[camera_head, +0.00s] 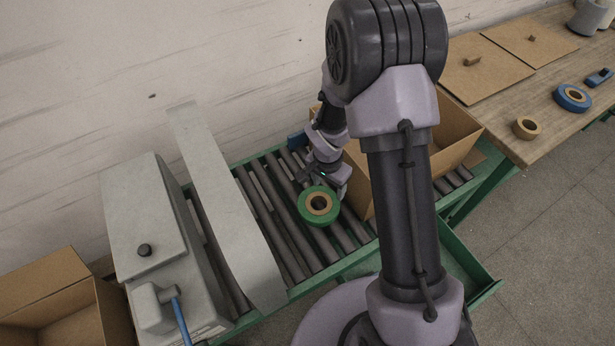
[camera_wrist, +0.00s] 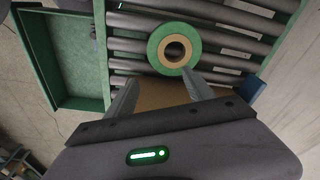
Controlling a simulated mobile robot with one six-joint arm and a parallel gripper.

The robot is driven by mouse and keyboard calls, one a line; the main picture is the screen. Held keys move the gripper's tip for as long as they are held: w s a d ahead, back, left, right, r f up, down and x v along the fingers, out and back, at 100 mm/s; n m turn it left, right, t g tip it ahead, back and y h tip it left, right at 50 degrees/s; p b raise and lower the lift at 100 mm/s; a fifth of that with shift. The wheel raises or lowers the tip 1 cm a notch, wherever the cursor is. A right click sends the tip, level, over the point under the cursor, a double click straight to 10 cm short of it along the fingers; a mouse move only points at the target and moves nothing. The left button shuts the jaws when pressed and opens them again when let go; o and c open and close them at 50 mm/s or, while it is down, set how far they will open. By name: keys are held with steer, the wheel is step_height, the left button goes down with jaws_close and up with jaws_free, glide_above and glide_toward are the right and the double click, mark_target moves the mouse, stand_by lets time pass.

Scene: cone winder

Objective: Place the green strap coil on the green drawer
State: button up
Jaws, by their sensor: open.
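The green strap coil (camera_head: 305,211) lies flat on the roller conveyor, with a tan core and a dark centre hole. It also shows in the wrist view (camera_wrist: 156,47), just beyond my fingertips. My gripper (camera_head: 325,178) is above the rollers beside the coil, on its far side in the head view. Its two fingers (camera_wrist: 160,84) are apart, with nothing held between them. The green drawer (camera_head: 462,268) is pulled out at the conveyor's near side, right of my arm column, which hides part of it. In the wrist view the drawer (camera_wrist: 76,65) is at the left and its visible floor looks empty.
A cardboard box (camera_head: 455,137) stands on the conveyor behind my arm. A grey machine (camera_head: 140,215) and curved grey guard (camera_head: 222,200) are at the left. A wooden bench (camera_head: 535,110) at the right holds a blue coil (camera_head: 561,98) and a tan roll (camera_head: 526,128).

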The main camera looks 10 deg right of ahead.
mark_target(330, 211)
steer(key=f+b, duration=0.1)
steer(key=f, duration=0.4)
steer(key=d+f+b, duration=0.1)
steer(key=f+b, duration=0.1)
steer(key=f, duration=0.4)
steer(key=f+b, duration=0.2)
steer(key=f, duration=0.4)
steer(key=shift+w+d, duration=0.35)
steer(key=shift+d, duration=0.05)
steer(key=shift+r, duration=0.1)
jaws_close()
